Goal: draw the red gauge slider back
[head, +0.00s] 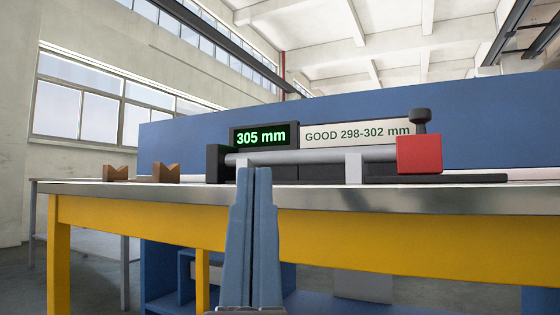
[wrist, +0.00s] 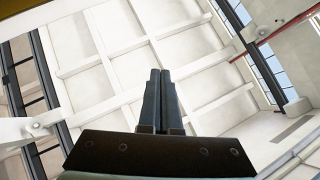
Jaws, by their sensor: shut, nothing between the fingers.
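The red gauge slider (head: 419,155) sits at the right end of a gauge on the workbench, with a black knob (head: 420,121) on top. It meets the right end of a grey rod (head: 300,157). The green display (head: 261,136) reads 305 mm, and the plate (head: 357,133) beside it reads GOOD 298-302 mm. My gripper (head: 256,172) is shut and empty, pointing up in front of the bench edge, left of the slider and apart from it. In the wrist view my gripper (wrist: 159,75) shows its fingers together against the ceiling; the slider is not in that view.
The workbench (head: 130,220) has a yellow frame and a grey top edge. Two brown V-shaped blocks (head: 166,173) stand at the left of the top. A black end block (head: 214,163) holds the rod's left end. A blue panel (head: 490,125) stands behind.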

